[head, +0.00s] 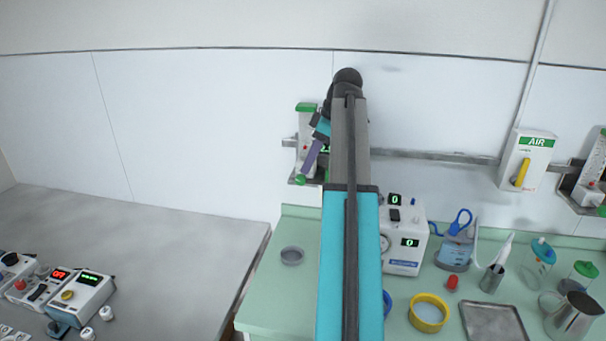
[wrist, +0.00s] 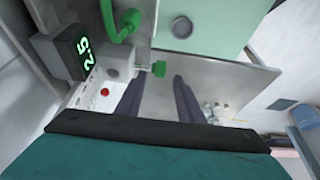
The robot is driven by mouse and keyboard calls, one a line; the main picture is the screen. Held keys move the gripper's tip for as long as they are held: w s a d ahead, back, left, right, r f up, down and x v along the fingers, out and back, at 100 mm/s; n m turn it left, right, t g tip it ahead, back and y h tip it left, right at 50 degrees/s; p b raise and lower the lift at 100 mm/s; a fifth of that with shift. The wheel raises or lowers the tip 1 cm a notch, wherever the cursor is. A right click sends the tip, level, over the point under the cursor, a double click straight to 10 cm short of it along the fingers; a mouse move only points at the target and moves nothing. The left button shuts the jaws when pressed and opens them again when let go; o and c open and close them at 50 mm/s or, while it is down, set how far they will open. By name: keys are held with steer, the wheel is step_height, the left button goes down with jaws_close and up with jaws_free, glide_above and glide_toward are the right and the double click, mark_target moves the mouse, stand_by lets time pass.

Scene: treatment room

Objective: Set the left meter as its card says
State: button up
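The left meter (head: 306,130) is a pale wall unit with a green top on the rail, partly hidden behind my arm in the head view. Its dark display (wrist: 77,50) shows green digits in the wrist view, seemingly 2 and 5, turned sideways. A green knob (wrist: 159,69) sticks out of its grey body, and also shows low on the unit in the head view (head: 300,180). My gripper (wrist: 160,80) is open, its two dark fingers apart and empty. The knob appears between or just beyond the fingertips; contact cannot be told. No card can be read.
A white AIR box (head: 530,155) with a yellow lever and another meter (head: 590,185) are on the wall at right.

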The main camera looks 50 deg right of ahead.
mark_target(302, 175)
steer(key=shift+p+x, duration=0.6)
steer(key=shift+x, duration=2.1)
steer(key=shift+c, duration=0.2)
jaws_close()
